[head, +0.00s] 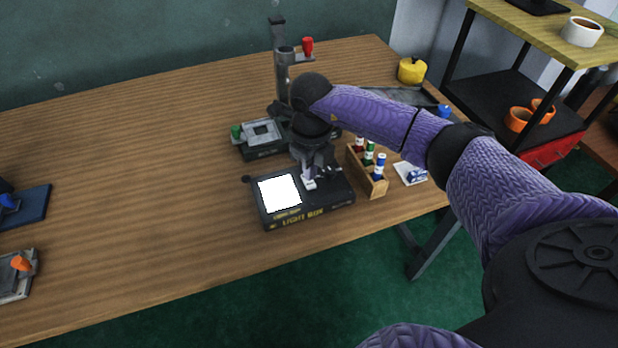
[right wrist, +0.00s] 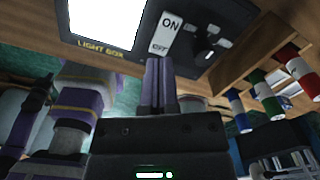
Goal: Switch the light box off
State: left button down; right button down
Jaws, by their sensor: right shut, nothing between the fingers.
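The light box (head: 265,218) is a dark, flat box near the table's front edge, with "LIGHT BOX" lettered on its front. Its square panel (head: 279,194) glows white, and the lit panel also shows in the right wrist view (right wrist: 105,15). A pale rocker switch (right wrist: 168,30) marked ON and OFF sits beside the panel. My right gripper (head: 309,182) is over the box at the switch. In the right wrist view, its fingers (right wrist: 161,70) are shut and empty, with their tips close to the OFF end. I cannot tell whether they touch it. My left gripper is not in view.
A wooden rack (head: 367,172) with several colored bottles stands just right of the box. Behind is a grey stand (head: 283,75) with a red knob. A white-and-blue packet (head: 411,174) lies farther right. The table's middle left is clear.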

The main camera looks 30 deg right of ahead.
aim_at(310, 184)
jog(key=shift+f+b, duration=0.45)
jog(key=shift+f, duration=0.2)
dwell(0.3)
jog(key=shift+f+b, duration=0.4)
jog(key=shift+f, duration=0.2)
notch_tip(310, 184, up, 7)
jog(key=p, duration=0.6)
jog(key=shift+r, duration=0.15)
